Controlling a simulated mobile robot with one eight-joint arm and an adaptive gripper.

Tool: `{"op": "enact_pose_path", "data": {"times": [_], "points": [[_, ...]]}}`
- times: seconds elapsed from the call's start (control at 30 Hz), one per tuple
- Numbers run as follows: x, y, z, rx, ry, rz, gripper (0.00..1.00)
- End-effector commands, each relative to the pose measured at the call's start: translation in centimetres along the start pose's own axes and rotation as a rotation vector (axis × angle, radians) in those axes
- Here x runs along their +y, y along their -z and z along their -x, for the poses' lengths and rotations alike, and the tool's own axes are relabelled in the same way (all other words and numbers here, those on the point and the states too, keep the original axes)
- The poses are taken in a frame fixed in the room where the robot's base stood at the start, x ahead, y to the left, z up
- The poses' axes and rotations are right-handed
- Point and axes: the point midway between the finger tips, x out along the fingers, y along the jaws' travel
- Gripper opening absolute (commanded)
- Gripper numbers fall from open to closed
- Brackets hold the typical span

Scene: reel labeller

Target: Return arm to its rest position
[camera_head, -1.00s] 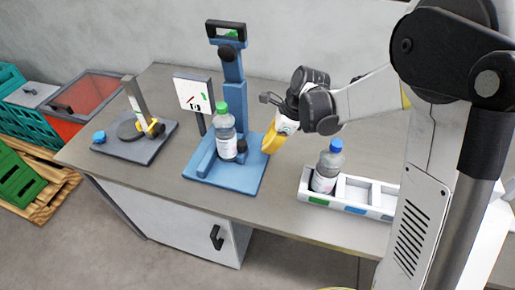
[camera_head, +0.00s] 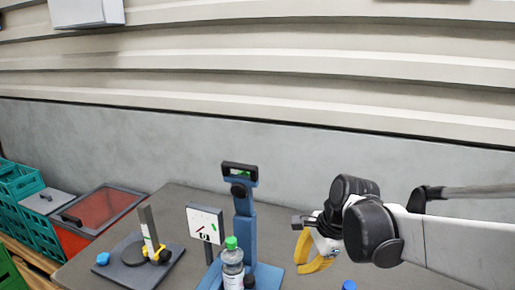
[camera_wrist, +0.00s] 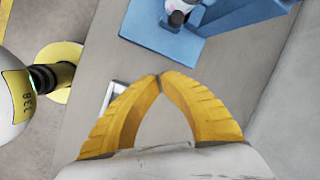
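My gripper (camera_head: 301,268) hangs over the grey bench, just right of the blue labeller (camera_head: 244,222) in the head view. Its yellow fingers also show in the wrist view (camera_wrist: 160,77), where their tips meet with nothing held between them. A clear bottle with a green cap (camera_head: 232,262) stands upright in the labeller, apart from my gripper. My arm stretches from the gripper to the right edge of the head view.
A grey fixture with a post (camera_head: 150,235) and a blue cap (camera_head: 103,258) stand left on the bench. A white sign panel (camera_head: 205,223) is beside the labeller. Another blue cap (camera_head: 349,285) shows at the bottom edge. Crates (camera_head: 42,235) and a red bin (camera_head: 102,210) are at left.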

Motion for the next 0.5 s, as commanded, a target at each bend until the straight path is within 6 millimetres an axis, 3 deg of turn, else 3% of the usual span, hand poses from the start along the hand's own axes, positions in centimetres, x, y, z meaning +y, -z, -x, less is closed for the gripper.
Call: {"op": "enact_pose_path", "data": {"times": [0.2, 0.5], "points": [[5.9, 0.7, 4.5, 0.185, 0.089, 0.539, 0.0], [12.6, 2.0, 6.7, 0.454, 0.071, 1.179, 0.0]]}}
